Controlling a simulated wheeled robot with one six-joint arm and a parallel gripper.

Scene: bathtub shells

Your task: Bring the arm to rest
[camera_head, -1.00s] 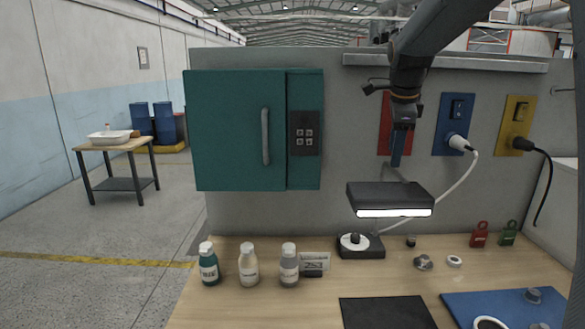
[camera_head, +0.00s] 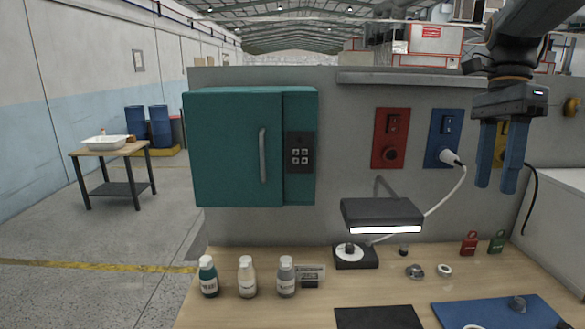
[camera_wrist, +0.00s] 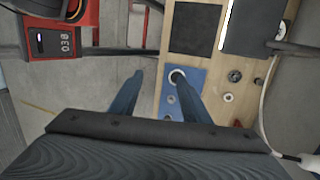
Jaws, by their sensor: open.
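My gripper (camera_head: 497,156) hangs at the upper right of the head view, with its two blue fingers pointing down. The fingers are apart with nothing between them. In the head view it covers most of the yellow wall socket plate (camera_head: 499,143) and is to the right of the blue socket plate (camera_head: 444,138). In the wrist view my gripper (camera_wrist: 158,85) shows both fingers spread above the bench front, with the blue mat (camera_wrist: 184,108) beyond them and partly behind the right finger.
The wooden bench (camera_head: 300,310) holds several bottles (camera_head: 247,278), a lit lamp (camera_head: 382,216), a black mat (camera_head: 378,317), a blue mat (camera_head: 470,313) and red and green padlocks (camera_head: 469,243). A closed teal cabinet (camera_head: 235,150) hangs on the wall. A side table (camera_head: 112,150) stands at the left.

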